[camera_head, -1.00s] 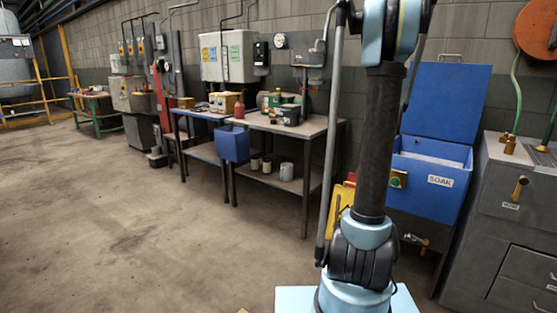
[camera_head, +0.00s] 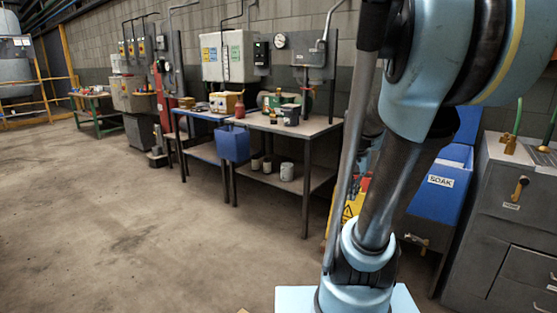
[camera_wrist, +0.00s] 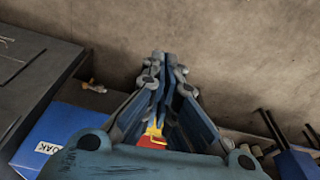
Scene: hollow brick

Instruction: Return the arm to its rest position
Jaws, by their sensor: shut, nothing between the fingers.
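My arm stands folded in the right foreground of the head view, its light blue joints and dark link in front of the wall. My gripper (camera_wrist: 163,60) shows in the wrist view, with its two blue fingers drawn together at the tips and nothing between them. The fingers are over bare concrete floor. In the head view the gripper is out of sight.
A blue SOAK tank (camera_head: 440,185) stands behind my arm, partly hidden, beside a grey cabinet (camera_head: 510,215). A yellow sign (camera_head: 349,211) is close behind the arm. A workbench (camera_head: 280,127) with several items is left of it. The floor (camera_head: 120,220) at left is open.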

